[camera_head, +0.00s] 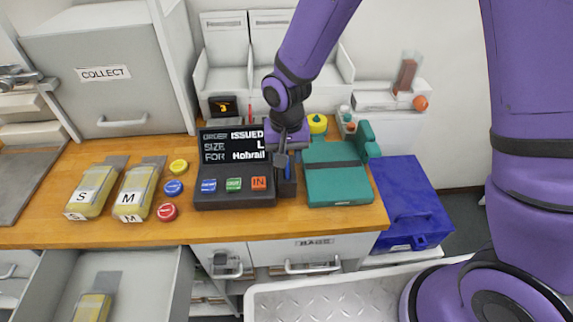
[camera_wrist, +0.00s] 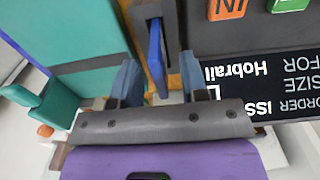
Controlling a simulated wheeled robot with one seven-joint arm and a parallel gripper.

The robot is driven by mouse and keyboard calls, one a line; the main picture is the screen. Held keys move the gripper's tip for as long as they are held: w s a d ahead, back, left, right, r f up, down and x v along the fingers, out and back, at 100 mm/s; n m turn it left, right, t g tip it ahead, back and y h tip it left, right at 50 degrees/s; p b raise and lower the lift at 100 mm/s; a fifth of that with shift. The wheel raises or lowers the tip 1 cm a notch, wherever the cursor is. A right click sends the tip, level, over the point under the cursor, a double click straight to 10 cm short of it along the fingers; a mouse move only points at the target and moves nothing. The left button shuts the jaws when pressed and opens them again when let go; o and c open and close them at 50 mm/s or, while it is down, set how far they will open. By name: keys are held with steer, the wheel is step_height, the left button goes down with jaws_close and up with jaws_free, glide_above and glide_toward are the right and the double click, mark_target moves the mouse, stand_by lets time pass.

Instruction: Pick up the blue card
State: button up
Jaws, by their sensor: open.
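The blue card (camera_wrist: 156,55) stands on edge in a narrow dark holder (camera_wrist: 147,10) in the wrist view. In the head view, the card (camera_head: 288,168) shows as a thin blue strip in the dark holder (camera_head: 287,187), between the order terminal and the teal box. My gripper (camera_wrist: 158,72) is open and empty, with one finger on each side of the card and a gap to each. In the head view, my gripper (camera_head: 285,157) is over the holder and partly hides the card.
The order terminal (camera_head: 233,165), with buttons, stands left of the holder. The teal box (camera_head: 335,180) with a dark band stands close on its right. Two bagged packs (camera_head: 92,190) and several round coloured tokens (camera_head: 173,187) lie farther left. A blue crate (camera_head: 413,205) is at right.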

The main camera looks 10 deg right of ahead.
steer(key=shift+f, duration=1.25)
steer(key=shift+c, duration=0.4)
jaws_close()
steer(key=shift+r, duration=0.15)
